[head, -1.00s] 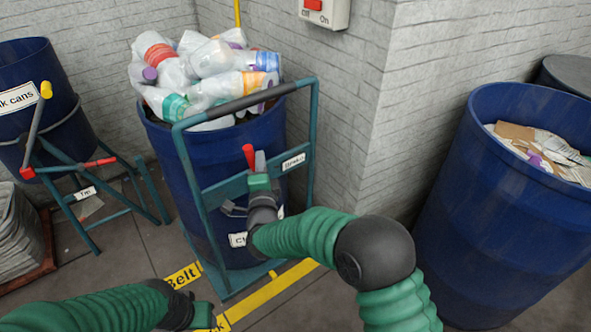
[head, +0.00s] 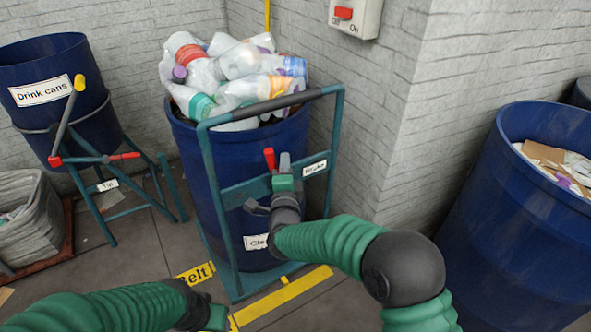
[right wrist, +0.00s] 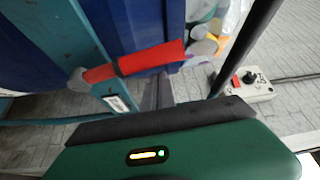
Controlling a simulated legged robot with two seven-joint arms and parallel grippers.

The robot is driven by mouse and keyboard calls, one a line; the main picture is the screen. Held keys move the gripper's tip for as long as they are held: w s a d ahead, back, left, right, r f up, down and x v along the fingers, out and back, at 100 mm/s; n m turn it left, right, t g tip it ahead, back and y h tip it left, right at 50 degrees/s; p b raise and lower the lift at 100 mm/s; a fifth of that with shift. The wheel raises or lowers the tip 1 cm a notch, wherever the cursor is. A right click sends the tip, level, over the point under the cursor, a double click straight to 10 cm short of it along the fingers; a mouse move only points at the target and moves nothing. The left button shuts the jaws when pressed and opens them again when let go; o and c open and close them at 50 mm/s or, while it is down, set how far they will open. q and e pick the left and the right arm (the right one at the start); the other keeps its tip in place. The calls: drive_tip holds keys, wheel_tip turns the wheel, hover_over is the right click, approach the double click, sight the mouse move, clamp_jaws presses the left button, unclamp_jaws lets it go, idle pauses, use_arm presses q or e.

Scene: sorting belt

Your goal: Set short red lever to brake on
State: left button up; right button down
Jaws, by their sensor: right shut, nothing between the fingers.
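The short red lever (head: 269,158) stands up from the teal frame of a trolley holding a blue barrel of plastic bottles. A white label reading "Brake" (head: 315,168) is on the crossbar to its right. My right gripper (head: 285,163) is shut and empty, just right of the lever; whether they touch is unclear. In the right wrist view the lever (right wrist: 150,60) runs across in front of the gripper, with a grey pivot at its left end. My left gripper (head: 212,316) is low in the head view; its fingers are not clear.
The trolley's teal frame with a black handle (head: 275,104) surrounds the barrel (head: 188,150). A drink cans barrel (head: 45,55) on a tilting stand with another red lever (head: 125,156) is at left. A switch box (head: 355,14) is on the wall. A blue barrel (head: 520,210) of cardboard stands right.

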drive_tip(key=s+d+p, duration=0.1)
drive_tip(key=s+d, duration=0.1)
drive_tip(key=s, duration=0.7)
drive_tip(key=s+d+f+n+g+y, duration=0.1)
drive_tip(key=s+d+f+n+g, duration=0.55)
drive_tip(key=d+f+n, duration=0.35)
drive_tip(key=s+d+f+n+g+h, duration=0.1)
drive_tip(key=s+d+f+n+g, duration=0.2)
drive_tip(key=s+d+g, duration=0.5)
drive_tip(key=s+d+f+n+g+h, duration=0.1)
drive_tip(key=s+d+f+n, duration=0.15)
drive_tip(key=s+d, duration=0.65)
use_arm(q)
drive_tip(key=w+p+v, duration=0.2)
drive_tip(key=p+v, duration=0.9)
drive_tip(key=v, duration=0.1)
drive_tip(key=w+d+r+p+v, duration=0.1)
drive_tip(key=w+p+v, duration=0.2)
drive_tip(key=p+v, duration=0.9)
drive_tip(key=shift+d+r+p, duration=0.2)
drive_tip(key=shift+d+p, duration=0.05)
drive_tip(key=shift+p, duration=0.05)
use_arm(e)
drive_tip(key=w+a+v, duration=0.1)
drive_tip(key=v, duration=1)
drive_tip(key=w+a+v, duration=0.1)
drive_tip(key=v, duration=1.1)
drive_tip(key=shift+a+r+n, duration=0.3)
drive_tip(key=shift+r+n, duration=0.05)
drive_tip(key=shift+r, duration=0.25)
